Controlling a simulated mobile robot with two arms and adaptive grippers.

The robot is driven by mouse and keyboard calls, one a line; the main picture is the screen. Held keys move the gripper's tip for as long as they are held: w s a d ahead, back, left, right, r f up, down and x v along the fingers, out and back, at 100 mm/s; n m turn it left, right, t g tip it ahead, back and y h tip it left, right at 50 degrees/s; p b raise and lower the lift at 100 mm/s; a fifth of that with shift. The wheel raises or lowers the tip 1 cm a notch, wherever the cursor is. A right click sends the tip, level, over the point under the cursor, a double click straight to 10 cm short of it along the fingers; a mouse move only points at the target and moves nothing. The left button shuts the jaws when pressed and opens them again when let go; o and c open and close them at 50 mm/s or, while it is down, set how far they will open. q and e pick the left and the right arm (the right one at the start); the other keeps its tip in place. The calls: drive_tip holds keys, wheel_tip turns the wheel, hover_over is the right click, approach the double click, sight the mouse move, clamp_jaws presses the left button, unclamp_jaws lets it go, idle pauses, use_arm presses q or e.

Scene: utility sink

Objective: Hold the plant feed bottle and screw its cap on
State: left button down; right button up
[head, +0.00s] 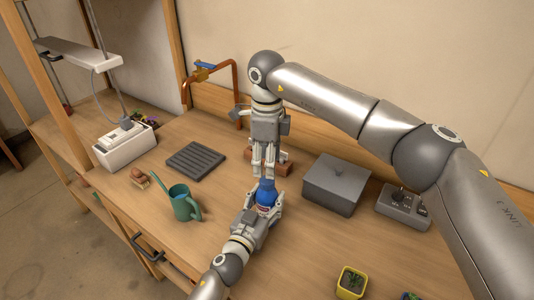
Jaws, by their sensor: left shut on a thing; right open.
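The blue plant feed bottle (264,193) stands upright near the middle of the wooden bench. It has a blue top and a pale label lower down. My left gripper (267,207) is shut around the bottle from the near side and hides its lower part. My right gripper (263,174) points straight down just above the bottle top, with its fingers apart. I cannot tell whether its fingertips touch the top. The cap cannot be told apart from the blue top of the bottle at this size.
A green watering can (185,204) stands left of the bottle. A grey lidded box (336,185) and a grey control box (403,205) stand to the right. A dark slatted mat (195,160) lies behind left. A yellow plant pot (351,282) stands at the front right. Brown blocks (284,162) lie behind my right gripper.

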sight(267, 180)
wheel_tip(267, 180, down, 6)
drive_tip(key=shift+f, duration=0.15)
idle(0.3)
drive_tip(key=c, duration=1.1)
drive_tip(key=m, duration=0.5)
drive_tip(key=o, duration=1.2)
